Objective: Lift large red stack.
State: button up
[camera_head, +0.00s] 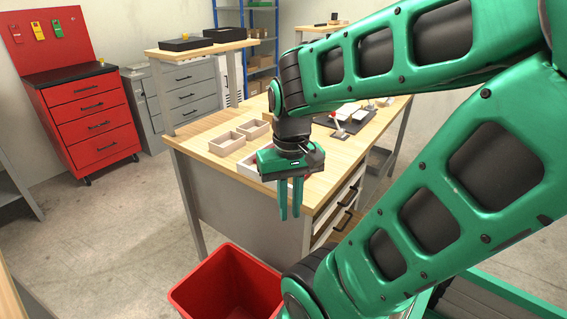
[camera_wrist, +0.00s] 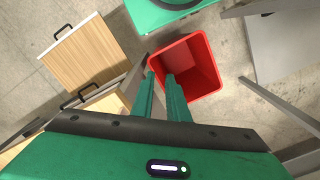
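The large red thing in view is an open-topped red bin (camera_head: 212,297) on the floor in front of the workbench; in the camera_wrist view it (camera_wrist: 203,52) looks empty. I see no clear red stack. A small reddish patch shows behind my gripper on the bench, mostly hidden. My gripper (camera_head: 290,216) points down near the bench's front corner, above and beyond the bin in the camera_head view. Its two green fingers are apart with nothing between them. In the camera_wrist view the fingertips (camera_wrist: 160,76) overlap the bin's left rim from above, without visible contact.
The wooden workbench (camera_head: 197,158) holds small wooden trays (camera_head: 227,143), a dark board (camera_head: 345,124) and drawers with black handles (camera_head: 346,195). A red tool cabinet (camera_head: 97,128) stands at the back left. The floor (camera_head: 120,225) left of the bench is clear.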

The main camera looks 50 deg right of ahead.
jog(key=shift+a, duration=0.1)
jog(key=w+d+r+n+t+y, duration=0.1)
jog(key=w+d+r+n, duration=0.1)
jog(key=w+d+n, duration=0.5)
jog(key=w+d+r+n, duration=0.2)
jog(key=w+d+n, duration=0.2)
jog(key=d+n, duration=0.65)
jog(key=shift+m, duration=0.55)
jog(key=f, duration=0.3)
jog(key=w+f, duration=0.1)
jog(key=f, duration=0.6)
jog(key=shift+w+a, duration=0.1)
jog(key=shift+w, duration=0.1)
grip_shut()
